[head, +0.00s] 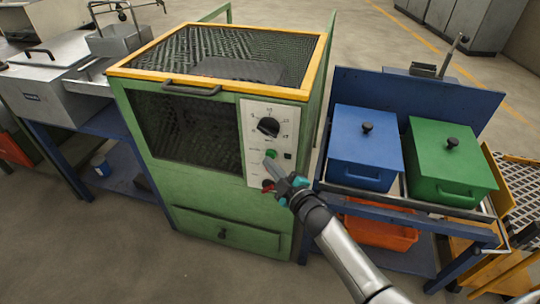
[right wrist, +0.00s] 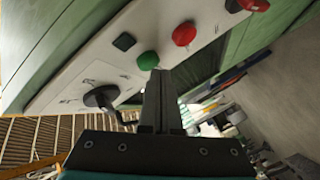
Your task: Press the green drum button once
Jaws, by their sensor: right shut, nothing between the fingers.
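The green drum button (head: 270,154) is on the white control panel (head: 257,117) at the front right of the green machine. In the right wrist view the green button (right wrist: 148,60) is a round dome just beyond my fingertips. My right gripper (head: 270,163) is shut and empty, with its tips pointing at the panel right by the green button. The right wrist view shows the closed fingers (right wrist: 159,76) slightly overlapping the button's edge in the picture. I cannot tell whether they touch it. My left gripper is not in view.
A black dial (head: 268,126) sits above the button. A blue box (head: 365,160) and a green box (head: 450,165) stand on the stand to the right.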

